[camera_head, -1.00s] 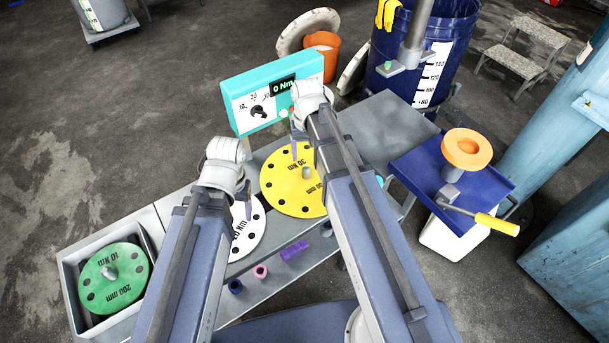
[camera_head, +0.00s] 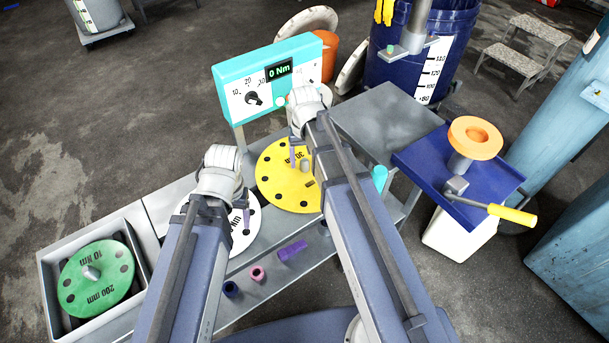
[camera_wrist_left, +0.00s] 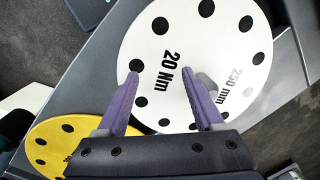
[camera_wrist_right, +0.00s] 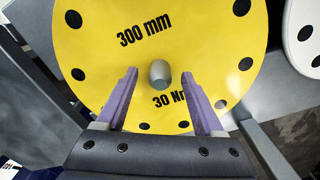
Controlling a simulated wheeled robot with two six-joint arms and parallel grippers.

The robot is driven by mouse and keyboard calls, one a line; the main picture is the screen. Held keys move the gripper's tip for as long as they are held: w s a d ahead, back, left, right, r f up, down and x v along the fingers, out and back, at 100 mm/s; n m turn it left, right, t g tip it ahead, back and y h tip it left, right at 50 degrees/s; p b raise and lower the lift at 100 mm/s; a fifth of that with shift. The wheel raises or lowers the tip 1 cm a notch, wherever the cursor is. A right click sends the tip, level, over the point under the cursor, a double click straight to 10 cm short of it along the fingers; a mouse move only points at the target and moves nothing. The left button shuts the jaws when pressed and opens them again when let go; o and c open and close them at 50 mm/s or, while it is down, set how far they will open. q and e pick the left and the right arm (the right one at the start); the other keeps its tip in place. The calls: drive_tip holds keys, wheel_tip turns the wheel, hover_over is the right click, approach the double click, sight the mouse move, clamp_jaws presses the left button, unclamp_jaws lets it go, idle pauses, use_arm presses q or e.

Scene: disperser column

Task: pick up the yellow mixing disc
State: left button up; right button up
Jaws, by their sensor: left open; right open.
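The yellow mixing disc (camera_head: 280,190) lies on the grey bench right of the middle, with a ring of dark holes and a short grey hub. In the right wrist view the disc (camera_wrist_right: 100,40) reads "300 mm" and "30 N…". My right gripper (camera_wrist_right: 160,85) is open over it, its purple fingers on either side of the grey hub (camera_wrist_right: 160,73). I cannot tell how far above the disc the fingertips are. My left gripper (camera_wrist_left: 163,78) is open over the white disc (camera_wrist_left: 160,45), marked "20 Nm". The yellow disc's edge (camera_wrist_left: 50,140) also shows in the left wrist view.
A green disc (camera_head: 95,285) sits in a grey tray (camera_head: 48,282) at left. A turquoise torque box (camera_head: 240,68) stands behind the yellow disc. Small purple and pink parts (camera_head: 257,274) lie at the bench front. A blue tray (camera_head: 415,160) with an orange ring (camera_head: 475,128) is at right.

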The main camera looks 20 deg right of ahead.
drive_tip(key=shift+f, duration=0.1)
clamp_jaws()
idle(0.5)
idle(0.9)
